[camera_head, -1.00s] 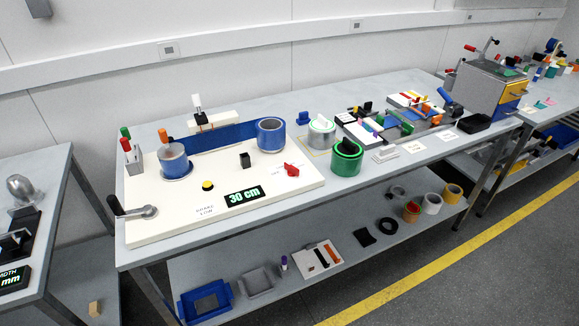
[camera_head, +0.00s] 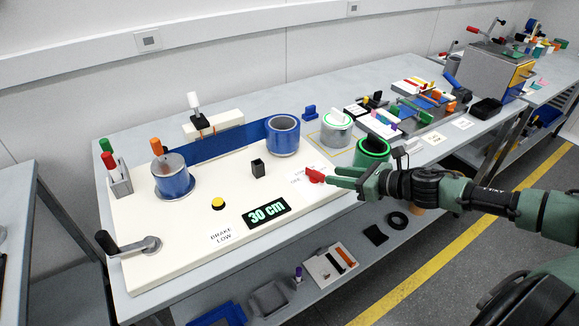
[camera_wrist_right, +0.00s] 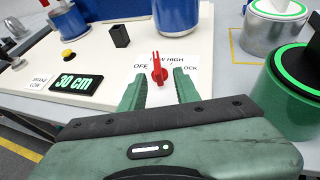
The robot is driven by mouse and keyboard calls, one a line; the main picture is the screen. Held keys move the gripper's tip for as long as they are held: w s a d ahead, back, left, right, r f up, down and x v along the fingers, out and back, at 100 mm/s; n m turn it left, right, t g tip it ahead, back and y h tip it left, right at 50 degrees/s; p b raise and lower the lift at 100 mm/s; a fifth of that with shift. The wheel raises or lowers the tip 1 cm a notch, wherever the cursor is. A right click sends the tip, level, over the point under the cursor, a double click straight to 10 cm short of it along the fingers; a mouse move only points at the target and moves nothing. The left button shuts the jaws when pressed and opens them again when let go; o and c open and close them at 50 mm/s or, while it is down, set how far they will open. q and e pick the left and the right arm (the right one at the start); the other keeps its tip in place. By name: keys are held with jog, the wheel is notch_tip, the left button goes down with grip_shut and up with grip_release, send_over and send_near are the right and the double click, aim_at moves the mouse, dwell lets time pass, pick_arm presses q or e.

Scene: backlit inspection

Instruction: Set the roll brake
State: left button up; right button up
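The red brake knob (camera_head: 314,176) sits on the right part of the white panel (camera_head: 140,262). In the right wrist view the knob (camera_wrist_right: 159,70) stands upright, with OFF, LOW, HIGH and partly covered LOCK lettering around it. My right gripper (camera_head: 333,178) has reached it from the right. Its two green fingers (camera_wrist_right: 160,84) are apart, one on each side of the knob's near part; I cannot tell whether they touch it. A label (camera_head: 221,236) reads BRAKE LOW. A display (camera_head: 266,212) reads 30 cm. My left gripper is not in view.
A blue roll (camera_head: 283,136) and a second roll (camera_head: 174,177) stand on the panel with blue film between them. A crank (camera_head: 128,243), yellow button (camera_head: 218,203) and black block (camera_head: 258,168) are farther left.

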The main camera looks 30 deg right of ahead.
aim_at(319, 172)
jog(key=shift+w+a+n, duration=0.3)
jog(key=shift+w+a, duration=0.15)
jog(key=shift+w, duration=0.05)
jog(key=shift+r, duration=0.1)
jog(key=shift+s+d, duration=0.1)
jog(key=shift+d, duration=0.1)
jog(key=shift+w+a+p, duration=0.3)
jog(key=shift+w+p, duration=0.25)
jog(key=p+x, duration=0.2)
jog(key=x, duration=0.2)
jog(key=shift+w+a+f, duration=0.3)
jog(key=shift+w+f, duration=0.25)
jog(key=shift+w, duration=0.05)
jog(key=shift+c, duration=0.3)
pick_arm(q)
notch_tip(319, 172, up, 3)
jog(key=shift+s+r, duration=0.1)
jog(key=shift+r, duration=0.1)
pick_arm(e)
grip_shut()
